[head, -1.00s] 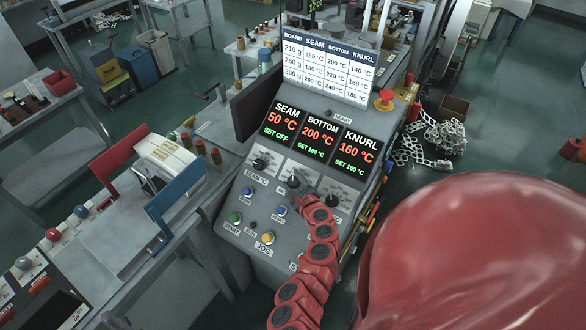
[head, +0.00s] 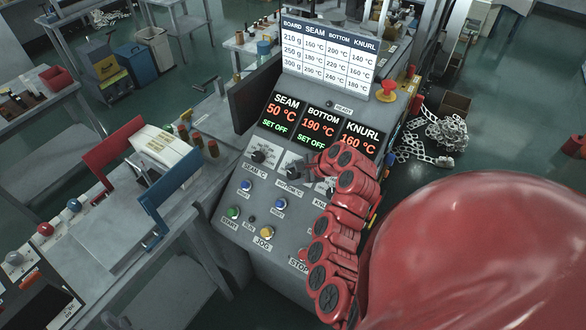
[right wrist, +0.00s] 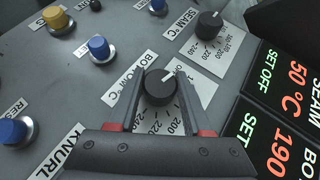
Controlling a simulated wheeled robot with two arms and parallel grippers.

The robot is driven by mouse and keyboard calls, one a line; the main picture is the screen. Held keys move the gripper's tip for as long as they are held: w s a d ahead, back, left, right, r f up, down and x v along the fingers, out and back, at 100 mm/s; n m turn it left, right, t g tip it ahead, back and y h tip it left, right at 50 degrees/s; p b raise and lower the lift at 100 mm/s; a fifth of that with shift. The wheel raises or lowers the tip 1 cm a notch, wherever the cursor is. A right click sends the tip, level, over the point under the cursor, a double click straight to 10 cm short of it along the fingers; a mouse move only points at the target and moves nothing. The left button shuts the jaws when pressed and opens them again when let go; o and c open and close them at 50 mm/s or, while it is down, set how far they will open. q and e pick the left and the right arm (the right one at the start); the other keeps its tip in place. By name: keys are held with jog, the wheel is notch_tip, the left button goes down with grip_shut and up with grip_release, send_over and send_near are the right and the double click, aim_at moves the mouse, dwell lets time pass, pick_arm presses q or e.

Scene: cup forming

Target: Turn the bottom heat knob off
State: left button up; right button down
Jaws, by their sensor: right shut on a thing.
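The black bottom heat knob (right wrist: 158,90) sits between the fingers of my right gripper (right wrist: 160,98) in the right wrist view. The fingers are shut on its sides, and its white mark points to the upper right. In the head view my right gripper (head: 308,170) reaches over the panel and partly hides this knob. The bottom display (head: 317,130) reads 190 °C in red, with SET OFF in green below. My left gripper is not in view.
The seam knob (right wrist: 209,25) is close by on the same panel. The seam display (head: 280,113) reads 50 °C, SET OFF. The knurl display (head: 358,140) reads 160 °C; my arm covers its lower line. Blue buttons and a yellow button (head: 265,232) sit lower on the panel.

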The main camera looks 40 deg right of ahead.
jog(key=shift+n+g, duration=0.3)
jog(key=shift+a+n+g+y+b, duration=0.1)
jog(key=shift+n+g+y+b, duration=0.3)
jog(key=shift+n+g, duration=0.2)
jog(key=shift+f, duration=0.1)
jog(key=c, duration=0.7)
grip_release()
jog(key=o, duration=0.4)
jog(key=shift+a, duration=0.1)
jog(key=shift+c, duration=0.2)
